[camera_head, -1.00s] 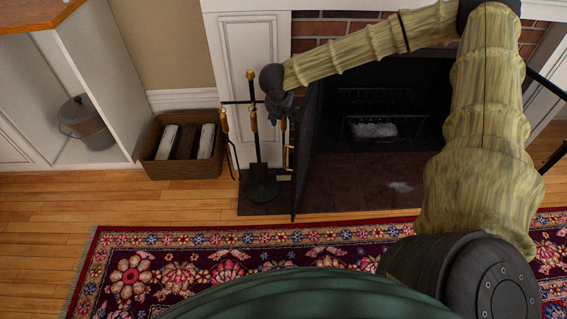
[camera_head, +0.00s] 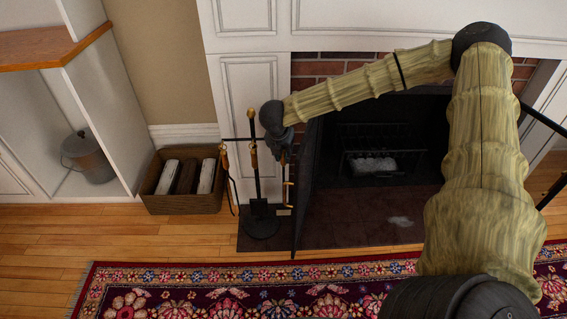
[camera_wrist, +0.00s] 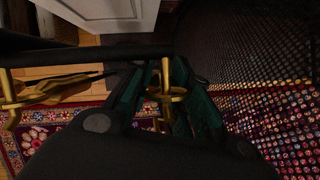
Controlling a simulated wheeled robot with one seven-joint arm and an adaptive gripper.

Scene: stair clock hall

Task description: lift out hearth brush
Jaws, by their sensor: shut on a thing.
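A black fire-tool stand (camera_head: 259,222) with a brass knob stands on the dark hearth, left of the fireplace opening. In the wrist view, the green-padded fingers (camera_wrist: 160,95) are closed around a brass handle with a hook, which I take to be the hearth brush (camera_wrist: 166,78). Its bristles are hidden, so the picture alone does not settle which tool it is. It still hangs close beside the stand.
A dark mesh fire screen (camera_head: 306,190) stands close right of the tools; it fills the right of the wrist view. A wooden log box (camera_head: 185,208) is left of the stand. A metal bucket (camera_head: 88,157) sits in the shelf. The patterned rug (camera_head: 200,275) is clear.

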